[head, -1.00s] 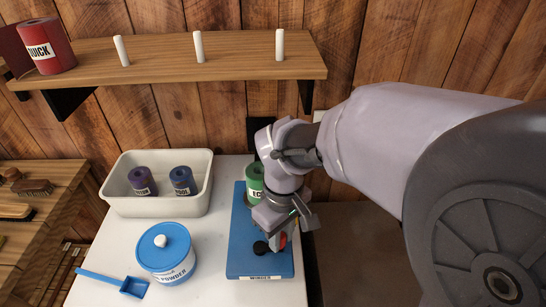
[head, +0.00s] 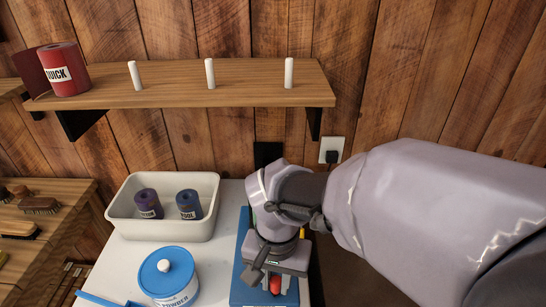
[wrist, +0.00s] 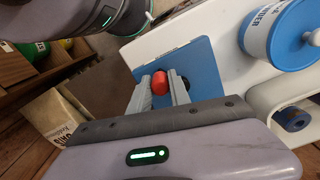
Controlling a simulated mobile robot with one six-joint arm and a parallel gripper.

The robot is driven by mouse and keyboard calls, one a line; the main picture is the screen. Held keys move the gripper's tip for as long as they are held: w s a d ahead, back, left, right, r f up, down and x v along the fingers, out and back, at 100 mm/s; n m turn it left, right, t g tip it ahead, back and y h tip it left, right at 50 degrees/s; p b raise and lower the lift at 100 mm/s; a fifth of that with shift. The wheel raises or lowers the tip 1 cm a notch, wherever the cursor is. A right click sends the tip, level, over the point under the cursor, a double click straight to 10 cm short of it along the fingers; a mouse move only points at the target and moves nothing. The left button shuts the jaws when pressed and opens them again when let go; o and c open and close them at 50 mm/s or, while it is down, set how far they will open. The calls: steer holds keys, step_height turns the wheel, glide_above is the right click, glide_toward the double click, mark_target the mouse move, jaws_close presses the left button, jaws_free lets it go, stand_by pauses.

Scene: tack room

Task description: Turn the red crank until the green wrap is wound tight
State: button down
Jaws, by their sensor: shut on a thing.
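The red crank knob (head: 275,285) shows below my wrist in the head view, at the front part of the blue winder base (head: 240,262). In the wrist view the red knob (wrist: 159,85) sits between my two fingers, above the blue base (wrist: 203,62). My gripper (wrist: 160,88) is shut on the knob. The green wrap is hidden behind my arm in the head view, so how tightly it is wound cannot be told.
A white bin (head: 125,220) with a purple roll (head: 148,203) and a blue roll (head: 189,204) stands left of the winder. A blue-lidded powder tub (head: 168,275) is in front.

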steer(key=m, duration=0.1)
steer(key=a+m, duration=0.1)
steer(key=m, duration=0.1)
steer(key=shift+s+a+m+b, duration=0.25)
steer(key=shift+m+b, duration=0.1)
steer(key=shift+m, duration=0.05)
steer(key=a+m, duration=0.1)
steer(key=m, duration=0.1)
steer(key=shift+m+b, duration=0.35)
steer(key=shift+m, duration=0.05)
steer(key=a+m, duration=0.1)
steer(key=m, duration=0.2)
steer(key=shift+w+a+b, duration=0.1)
steer(key=shift+a+b, duration=0.05)
steer(key=shift+b, duration=0.2)
steer(key=shift+w+a+m+b, duration=0.15)
steer(key=shift+a+m, duration=0.1)
steer(key=shift+m, duration=0.4)
steer(key=shift+w+a+m+b, duration=0.1)
steer(key=shift+a+m+b, duration=0.1)
steer(key=shift+m, duration=0.45)
steer(key=c, duration=1.2)
jaws_free()
